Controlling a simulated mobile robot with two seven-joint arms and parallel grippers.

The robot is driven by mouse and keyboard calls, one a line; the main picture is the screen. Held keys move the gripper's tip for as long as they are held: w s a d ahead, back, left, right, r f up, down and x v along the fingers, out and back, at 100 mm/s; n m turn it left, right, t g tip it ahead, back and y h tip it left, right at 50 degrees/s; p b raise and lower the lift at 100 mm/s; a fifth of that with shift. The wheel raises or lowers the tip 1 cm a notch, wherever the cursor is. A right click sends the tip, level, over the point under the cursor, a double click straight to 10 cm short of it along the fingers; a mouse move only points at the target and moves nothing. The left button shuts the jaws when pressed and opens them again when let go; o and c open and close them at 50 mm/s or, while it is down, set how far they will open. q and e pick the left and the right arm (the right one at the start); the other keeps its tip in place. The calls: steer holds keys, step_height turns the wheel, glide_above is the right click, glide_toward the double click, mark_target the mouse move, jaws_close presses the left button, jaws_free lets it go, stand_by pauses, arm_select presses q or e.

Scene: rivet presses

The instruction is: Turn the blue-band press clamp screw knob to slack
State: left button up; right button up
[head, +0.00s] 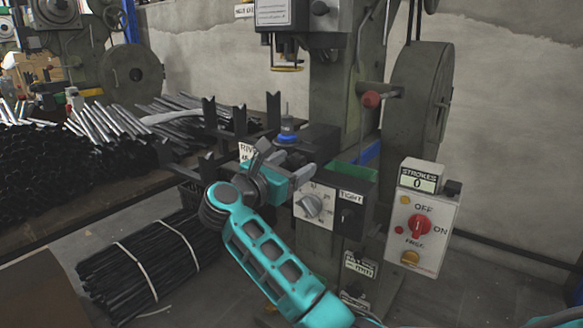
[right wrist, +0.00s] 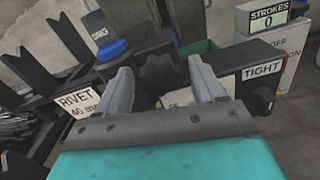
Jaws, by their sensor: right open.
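The press (head: 335,95) stands in the middle of the head view, with a blue ring-shaped part (head: 287,137) near its work area. In the right wrist view a dark lobed knob (right wrist: 162,73) lies between and beyond my right fingertips. It looks like the clamp screw knob; I cannot tell whether the fingers touch it. My right gripper (head: 284,163) is open, and its two grey fingers also show in the wrist view (right wrist: 160,75). A TIGHT label (head: 351,196) is on the dark box right of the gripper. My left gripper is not in view.
A grey dial (head: 312,205) sits on the panel just below my right gripper. A switch box (head: 421,220) with a red knob and a STROKES counter (head: 417,180) is to the right. Dark V-shaped supports (head: 241,118) stand to the left. Bundled rods (head: 150,262) lie on the floor.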

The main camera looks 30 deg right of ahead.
steer(key=c, duration=1.1)
steer(key=shift+o, duration=0.2)
